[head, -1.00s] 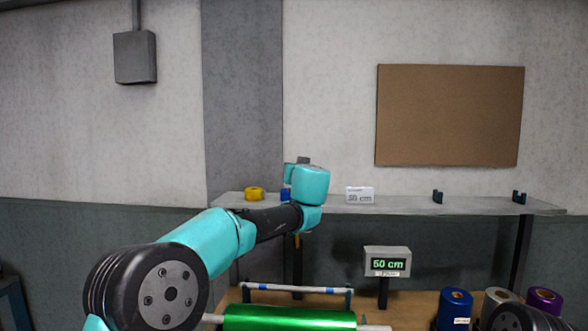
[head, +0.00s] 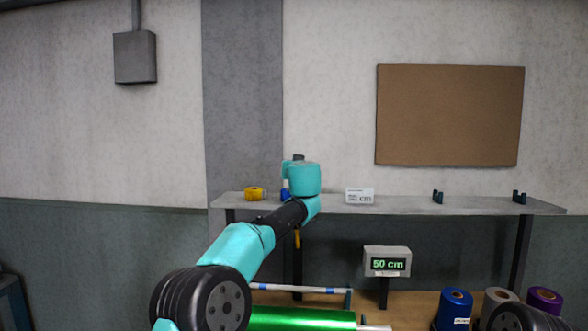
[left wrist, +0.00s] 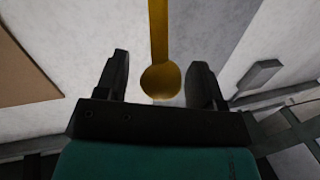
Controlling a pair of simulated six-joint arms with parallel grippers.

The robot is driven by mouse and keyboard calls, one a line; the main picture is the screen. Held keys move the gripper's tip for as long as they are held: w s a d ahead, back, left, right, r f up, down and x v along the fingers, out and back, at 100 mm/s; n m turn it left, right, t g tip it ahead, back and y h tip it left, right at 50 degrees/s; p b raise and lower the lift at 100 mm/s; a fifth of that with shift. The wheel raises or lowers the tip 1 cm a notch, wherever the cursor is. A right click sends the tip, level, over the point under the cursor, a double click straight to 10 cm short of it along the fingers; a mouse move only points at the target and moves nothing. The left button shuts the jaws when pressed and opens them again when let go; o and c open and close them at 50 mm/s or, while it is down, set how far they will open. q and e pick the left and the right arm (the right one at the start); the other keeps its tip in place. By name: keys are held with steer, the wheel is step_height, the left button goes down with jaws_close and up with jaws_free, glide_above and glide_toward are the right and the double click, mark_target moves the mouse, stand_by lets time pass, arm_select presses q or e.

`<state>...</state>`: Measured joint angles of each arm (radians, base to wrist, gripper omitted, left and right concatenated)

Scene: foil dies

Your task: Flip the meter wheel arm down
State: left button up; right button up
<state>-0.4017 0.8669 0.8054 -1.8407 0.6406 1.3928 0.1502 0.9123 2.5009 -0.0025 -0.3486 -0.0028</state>
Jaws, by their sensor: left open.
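A yellow bar with a round end, which looks like the meter wheel arm (left wrist: 160,78), shows in the left wrist view. Its round end lies between the spread fingers of my left gripper (left wrist: 160,63), with gaps visible on both sides. In the head view a thin strip of the yellow arm (head: 297,239) shows upright below my left wrist, which hides the rest. My left gripper's fingers are hidden in the head view. A green foil roll (head: 300,319) lies at the bottom, partly behind my left arm. My right gripper is out of view.
A display reading 50 cm (head: 387,262) stands right of the roll. Blue (head: 455,306), silver and purple (head: 544,302) rolls stand at the right. A shelf (head: 420,206) behind holds a yellow tape roll (head: 255,193), a card and small holders. A white bar (head: 298,289) lies behind the green roll.

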arm_select(q)
steer(key=shift+c, duration=0.2)
jaws_close()
stand_by(0.3)
steer(key=shift+s+d, duration=0.1)
steer(key=shift+s, duration=0.1)
